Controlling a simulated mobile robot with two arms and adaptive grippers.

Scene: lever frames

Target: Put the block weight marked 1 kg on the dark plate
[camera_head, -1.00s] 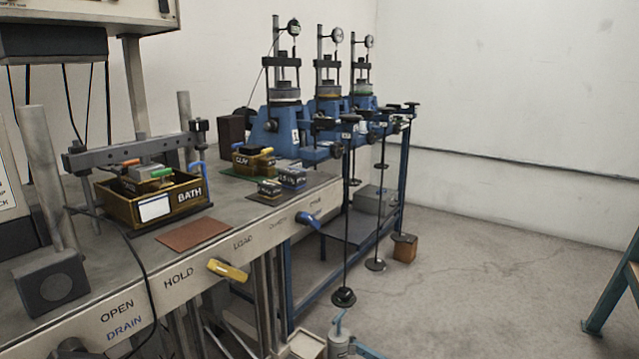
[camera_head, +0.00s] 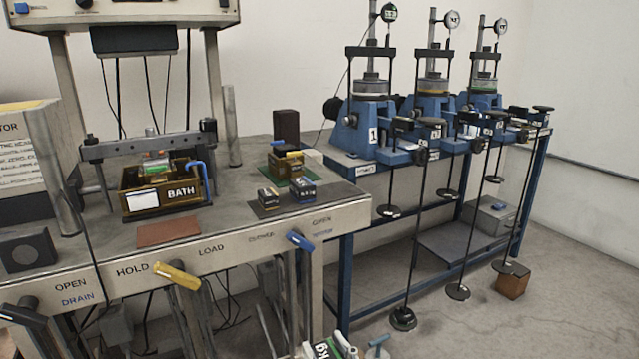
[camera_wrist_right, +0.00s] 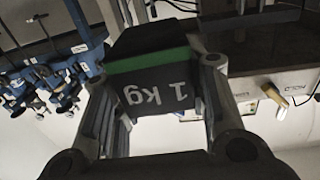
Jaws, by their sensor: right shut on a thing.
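The dark block weight marked 1 kg, with a green band, fills the middle of the right wrist view (camera_wrist_right: 150,92), its lettering upside down there. My right gripper (camera_wrist_right: 152,80) is shut on it, one finger on each side. In the head view, the block's "kg" face (camera_head: 322,349) shows at the bottom edge, low in front of the bench. The dark plate (camera_head: 284,209) lies on the bench top near its right front corner. My left gripper is not in view.
The BATH box (camera_head: 150,201) and a reddish-brown plate (camera_head: 168,231) are left of the dark plate. A box on a green mat (camera_head: 283,167) stands behind it. Yellow (camera_head: 178,275) and blue (camera_head: 299,240) valve handles stick out from the bench front. Blue presses (camera_head: 372,130) with hanging rods stand right.

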